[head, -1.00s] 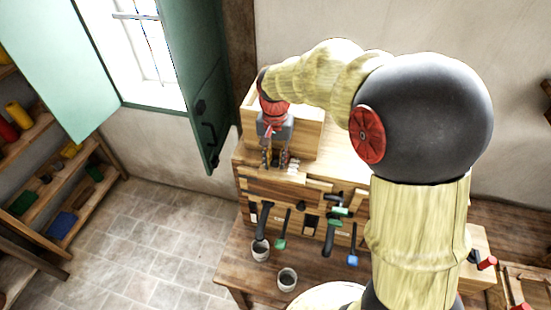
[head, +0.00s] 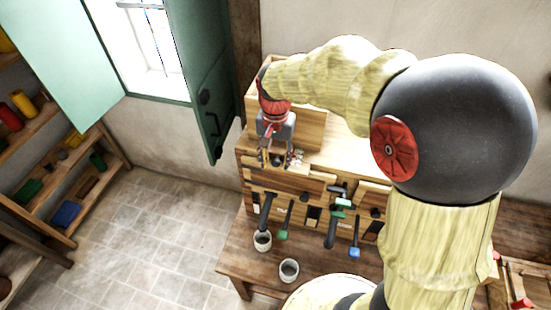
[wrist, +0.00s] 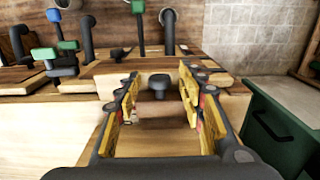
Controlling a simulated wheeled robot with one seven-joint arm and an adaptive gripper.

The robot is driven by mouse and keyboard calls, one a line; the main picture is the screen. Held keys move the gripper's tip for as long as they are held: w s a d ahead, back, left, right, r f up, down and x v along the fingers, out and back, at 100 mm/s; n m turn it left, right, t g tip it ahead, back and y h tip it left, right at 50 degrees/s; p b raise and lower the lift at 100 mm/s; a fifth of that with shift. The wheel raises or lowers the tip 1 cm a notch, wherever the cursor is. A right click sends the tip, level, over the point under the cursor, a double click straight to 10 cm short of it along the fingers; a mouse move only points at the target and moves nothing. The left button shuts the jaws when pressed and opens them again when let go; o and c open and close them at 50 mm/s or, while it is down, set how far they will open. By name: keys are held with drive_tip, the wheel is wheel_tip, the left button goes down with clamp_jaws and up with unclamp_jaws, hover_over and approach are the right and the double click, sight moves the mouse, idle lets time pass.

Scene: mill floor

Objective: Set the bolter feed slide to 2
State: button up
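A wooden bench cabinet (head: 335,160) stands against the wall in the head view, with wooden slides and dark, green and blue handles on its front. In the wrist view a dark knob (wrist: 160,86) on a small wooden block (wrist: 160,108) shows between my fingers. I cannot read any scale or label, so I cannot tell which slide is the bolter feed or its setting. My gripper (wrist: 158,92) is open, with one yellow-lined finger on each side of the knob; contact is not clear. In the head view my gripper (head: 277,156) is over the cabinet's left end.
Green-tipped (wrist: 138,8) and blue-tipped (wrist: 53,15) handles stand up beyond my fingers in the wrist view. A green shutter (head: 205,90) with a dark handle hangs left of the cabinet. Two cups (head: 289,270) (head: 262,241) stand on the lower table. Floor at left is clear.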

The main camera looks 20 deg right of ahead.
sight(275, 161)
wheel_tip(275, 161, up, 12)
idle(0.6)
idle(0.5)
